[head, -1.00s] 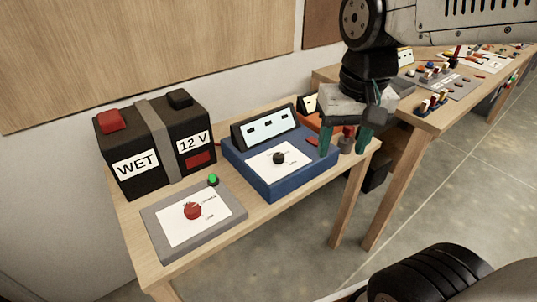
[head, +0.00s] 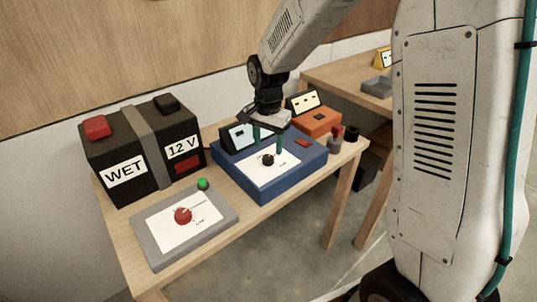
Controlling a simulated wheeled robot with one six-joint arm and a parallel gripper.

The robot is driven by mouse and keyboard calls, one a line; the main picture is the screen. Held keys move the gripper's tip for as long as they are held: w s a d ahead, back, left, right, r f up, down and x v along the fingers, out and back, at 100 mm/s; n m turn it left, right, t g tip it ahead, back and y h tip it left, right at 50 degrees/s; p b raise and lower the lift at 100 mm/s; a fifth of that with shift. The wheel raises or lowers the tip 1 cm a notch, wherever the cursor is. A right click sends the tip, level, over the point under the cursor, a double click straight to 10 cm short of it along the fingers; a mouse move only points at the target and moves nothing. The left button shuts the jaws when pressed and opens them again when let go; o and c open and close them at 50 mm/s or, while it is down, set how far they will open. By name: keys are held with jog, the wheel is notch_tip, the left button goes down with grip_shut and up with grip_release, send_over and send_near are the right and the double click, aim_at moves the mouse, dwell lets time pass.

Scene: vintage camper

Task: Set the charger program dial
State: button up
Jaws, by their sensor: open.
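The blue charger box (head: 266,194) stands on the wooden bench, with a white dial plate on its sloped top. A black dial (head: 268,160) sits on that plate. Whether a finger touches the dial cannot be told. My gripper partly hides the box's display panel (head: 236,136). A red dial (head: 183,215) sits on a white plate on the grey panel (head: 157,258) at the front left, with a green button (head: 203,184) behind it.
A black battery (head: 146,155) labelled WET and 12 V stands at the back left. An orange box (head: 318,122) stands right of the blue box, with small posts (head: 343,138) beside it. Another bench (head: 335,76) is behind. Floor lies open in front.

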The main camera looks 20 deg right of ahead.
aim_at(268, 157)
jog(key=shift+f, duration=2.35)
jog(key=c, duration=1)
jog(key=n, duration=0.3)
jog(key=shift+n, duration=0.4)
jog(key=n, duration=0.3)
jog(key=shift+n, duration=0.3)
jog(key=n, duration=0.6)
jog(key=shift+n, duration=0.4)
